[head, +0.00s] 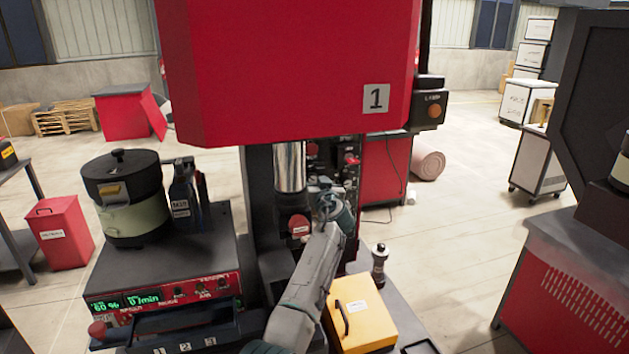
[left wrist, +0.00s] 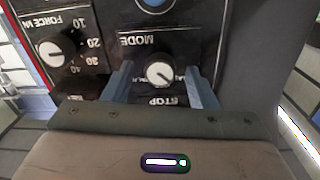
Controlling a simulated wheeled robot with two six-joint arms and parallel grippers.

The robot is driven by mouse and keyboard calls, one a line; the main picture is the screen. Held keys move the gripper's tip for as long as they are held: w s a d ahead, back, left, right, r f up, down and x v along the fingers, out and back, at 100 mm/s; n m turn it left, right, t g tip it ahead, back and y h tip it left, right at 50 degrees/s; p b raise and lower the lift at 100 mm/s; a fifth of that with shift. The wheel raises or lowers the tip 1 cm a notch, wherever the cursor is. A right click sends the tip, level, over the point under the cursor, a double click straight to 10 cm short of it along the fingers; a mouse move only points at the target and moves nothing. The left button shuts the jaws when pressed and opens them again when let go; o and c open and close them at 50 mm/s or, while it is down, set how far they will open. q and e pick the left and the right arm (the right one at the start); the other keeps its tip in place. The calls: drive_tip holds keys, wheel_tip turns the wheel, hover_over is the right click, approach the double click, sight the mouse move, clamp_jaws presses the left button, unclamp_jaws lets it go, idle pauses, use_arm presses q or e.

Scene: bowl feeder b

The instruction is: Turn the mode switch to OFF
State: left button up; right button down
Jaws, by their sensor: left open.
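The mode switch (left wrist: 160,73) is a small round knob with a pale mark, under an upside-down MODE label on a dark panel in the left wrist view. Its exact setting is hard to read. My left gripper (left wrist: 160,80) is open, with one blue-grey finger on each side of the knob. I cannot tell whether the fingers touch it. In the head view my left gripper (head: 328,195) is at the control panel (head: 348,170) beside the red press, and it hides the switch there. My right gripper is not in view.
A FORCE dial (left wrist: 55,48) sits left of the switch in the left wrist view, and a blue button (left wrist: 154,3) is above it. In the head view a yellow box (head: 365,315) and a dark cylinder (head: 379,263) stand right of my arm. A bowl feeder (head: 125,200) stands left.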

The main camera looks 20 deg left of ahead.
use_arm(q)
drive_tip(key=c, duration=1)
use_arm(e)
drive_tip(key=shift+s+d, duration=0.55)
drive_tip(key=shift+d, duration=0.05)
